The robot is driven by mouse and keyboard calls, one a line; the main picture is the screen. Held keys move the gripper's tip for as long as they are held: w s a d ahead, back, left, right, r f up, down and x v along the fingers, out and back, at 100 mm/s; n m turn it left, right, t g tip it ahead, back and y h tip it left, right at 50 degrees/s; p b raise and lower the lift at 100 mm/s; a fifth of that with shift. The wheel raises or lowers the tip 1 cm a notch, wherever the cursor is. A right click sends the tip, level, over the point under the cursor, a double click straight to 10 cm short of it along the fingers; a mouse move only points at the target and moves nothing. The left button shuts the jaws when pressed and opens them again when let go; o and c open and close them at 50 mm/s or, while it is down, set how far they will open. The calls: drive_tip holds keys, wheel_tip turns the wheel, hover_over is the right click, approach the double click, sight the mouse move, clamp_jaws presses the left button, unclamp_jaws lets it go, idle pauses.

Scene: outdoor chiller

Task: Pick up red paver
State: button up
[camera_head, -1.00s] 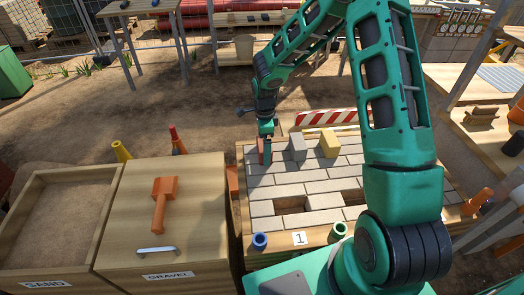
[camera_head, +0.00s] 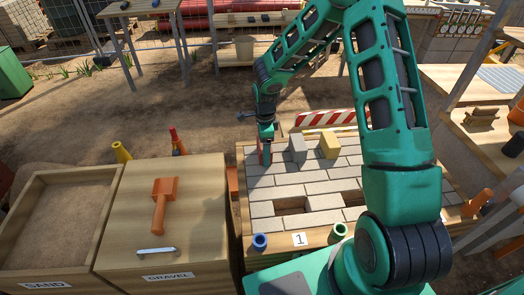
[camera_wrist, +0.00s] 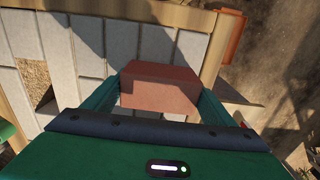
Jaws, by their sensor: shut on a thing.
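The red paver (camera_wrist: 160,88) sits between the two fingers of my gripper (camera_wrist: 160,100) in the wrist view, with a finger against each end. In the head view the red paver (camera_head: 265,154) shows only as a narrow strip, partly hidden by my gripper (camera_head: 266,145). It is at the far left corner of the paved table (camera_head: 290,182). I cannot tell whether the paver touches the surface below it.
A grey paver (camera_head: 297,148) and a yellow paver (camera_head: 329,145) stand to the right of my gripper. The paving has two open gaps (camera_head: 290,205).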

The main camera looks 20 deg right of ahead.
drive_tip(key=r, duration=0.4)
drive_tip(key=shift+s+a+r, duration=0.1)
drive_tip(key=shift+a+r, duration=0.1)
drive_tip(key=s+a+r, duration=0.6)
drive_tip(key=s+a, duration=0.1)
drive_tip(key=a, duration=0.1)
drive_tip(key=shift+s+r, duration=0.2)
drive_tip(key=shift+s, duration=0.15)
drive_tip(key=shift+a, duration=0.1)
drive_tip(key=o, duration=0.7)
drive_tip(key=c, duration=1.2)
drive_tip(key=shift+c, duration=0.2)
drive_tip(key=shift+w, duration=0.1)
